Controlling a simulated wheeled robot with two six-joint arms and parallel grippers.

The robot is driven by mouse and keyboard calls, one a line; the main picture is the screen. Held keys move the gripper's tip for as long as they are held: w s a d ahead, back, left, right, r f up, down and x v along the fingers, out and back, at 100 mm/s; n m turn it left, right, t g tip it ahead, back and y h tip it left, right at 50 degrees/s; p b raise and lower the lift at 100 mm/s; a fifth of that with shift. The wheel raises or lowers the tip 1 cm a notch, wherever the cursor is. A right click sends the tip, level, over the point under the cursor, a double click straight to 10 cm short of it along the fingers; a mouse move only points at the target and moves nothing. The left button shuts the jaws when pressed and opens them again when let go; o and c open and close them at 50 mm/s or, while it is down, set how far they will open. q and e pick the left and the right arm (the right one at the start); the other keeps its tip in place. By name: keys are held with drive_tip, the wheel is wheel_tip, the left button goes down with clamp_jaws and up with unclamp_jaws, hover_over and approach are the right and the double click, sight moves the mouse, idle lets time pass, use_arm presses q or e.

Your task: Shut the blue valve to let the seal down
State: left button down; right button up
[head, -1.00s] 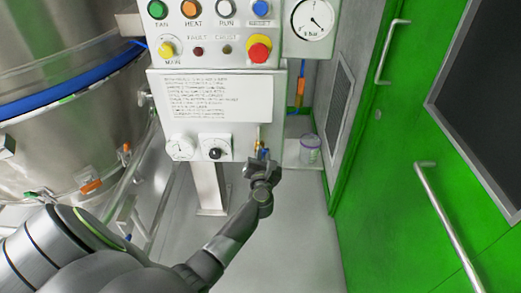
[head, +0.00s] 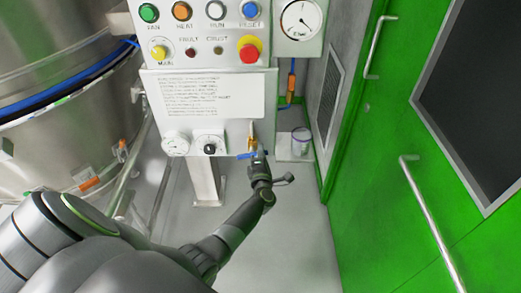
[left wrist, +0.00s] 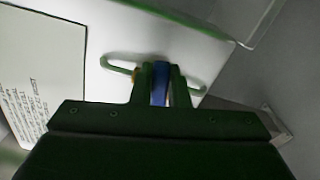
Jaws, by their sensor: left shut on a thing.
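The blue valve handle (head: 244,156) sits low on the right side of the control panel's front, below a short brass fitting (head: 251,141). In the head view it lies roughly sideways, across the line of the fitting. My left gripper (head: 258,157) is at the handle, its arm reaching up from the lower left. In the left wrist view the blue handle (left wrist: 160,84) is between the two fingers, and the gripper is shut on it. The fingers hide part of the handle. My right gripper is not in view.
The control panel (head: 215,112) carries buttons, a red stop knob (head: 250,49) and a pressure gauge (head: 300,19). A steel vessel (head: 50,150) stands at left. A clear jar (head: 301,141) is right of the panel. A green door (head: 385,160) with bar handles fills the right.

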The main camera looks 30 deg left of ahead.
use_arm(q)
drive_tip(key=shift+f+m+p, duration=0.3)
drive_tip(key=shift+m, duration=0.9)
drive_tip(key=shift+f+m, duration=0.1)
drive_tip(key=shift+m, duration=0.2)
drive_tip(key=c, duration=1.4)
unclamp_jaws()
drive_tip(key=shift+w, duration=0.1)
drive_tip(key=shift+d, duration=0.1)
drive_tip(key=v, duration=1.7)
drive_tip(key=shift+d, duration=0.2)
drive_tip(key=shift+f, duration=0.1)
